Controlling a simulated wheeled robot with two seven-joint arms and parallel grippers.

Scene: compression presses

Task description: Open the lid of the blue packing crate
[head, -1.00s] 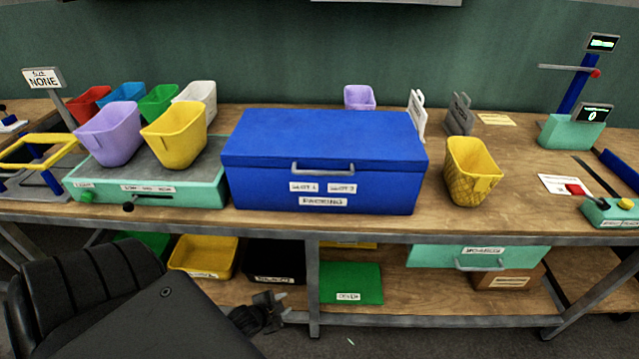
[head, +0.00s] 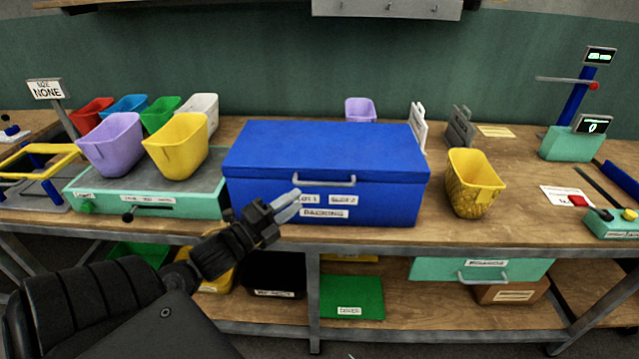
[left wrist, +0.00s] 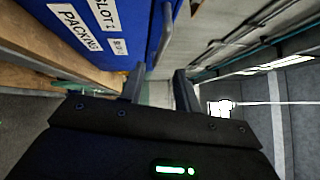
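The blue packing crate (head: 262,195) stands on the workbench with its lid (head: 325,146) shut. A grey bar handle (head: 324,182) runs across the front of the lid, above white labels. My left gripper (head: 288,204) is in front of the crate's front face, just below and left of the handle. In the left wrist view its two fingers (left wrist: 158,88) are apart with nothing between them. The crate (left wrist: 140,22) and the handle (left wrist: 165,32) show there beyond the fingertips. I cannot tell whether a finger touches the crate. My right gripper is not in view.
A yellow bin (head: 473,185) stands right of the crate. A green press base (head: 195,203) with purple (head: 112,145) and yellow (head: 178,146) bins is close on its left. The bench's front edge (head: 400,243) runs below the crate. The wall behind is clear above the lid.

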